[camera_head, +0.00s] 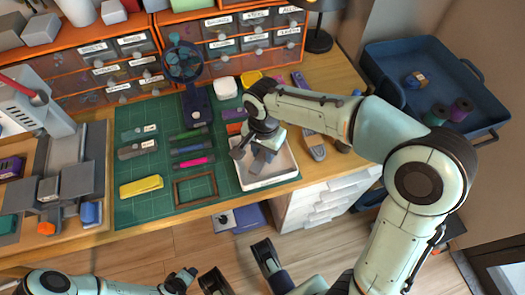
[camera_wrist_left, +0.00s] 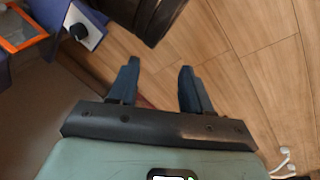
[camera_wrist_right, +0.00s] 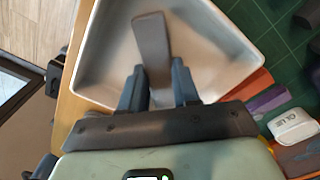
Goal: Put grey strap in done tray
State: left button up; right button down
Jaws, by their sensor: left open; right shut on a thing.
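The grey strap (camera_wrist_right: 152,42) is a flat grey strip. In the right wrist view my right gripper (camera_wrist_right: 156,76) is shut on its near end, and its free end points away over the inside of a white tray (camera_wrist_right: 215,62). In the head view my right gripper (camera_head: 262,143) is above that white tray (camera_head: 266,184), which has a label on its front and stands at the table's front right. Whether the strap touches the tray floor I cannot tell. My left gripper (camera_wrist_left: 155,75) is open and empty above the wooden floor.
A green cutting mat (camera_head: 150,205) with pouches, pens, a yellow case (camera_head: 141,186) and a brown frame (camera_head: 195,190) lies left of the tray. A small fan (camera_head: 183,62) stands behind. A blue bin (camera_head: 440,85) with spools is at the right. Drawer units line the back.

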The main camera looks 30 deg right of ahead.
aim_at(263, 154)
jog(key=shift+f, duration=0.15)
jog(key=c, duration=0.8)
grip_release()
pick_arm(q)
jog(key=shift+w, duration=0.1)
jog(key=s+d+r+g+p, duration=0.2)
jog(key=s+d+r+p, duration=0.1)
jog(key=s, duration=0.3)
jog(key=shift+r+h+p, duration=0.4)
jog(key=shift+r+p, duration=0.1)
jog(key=shift+r, duration=0.25)
pick_arm(e)
notch_tip(263, 154, up, 12)
jog(key=shift+r, duration=0.2)
pick_arm(q)
jog(key=shift+s, duration=0.1)
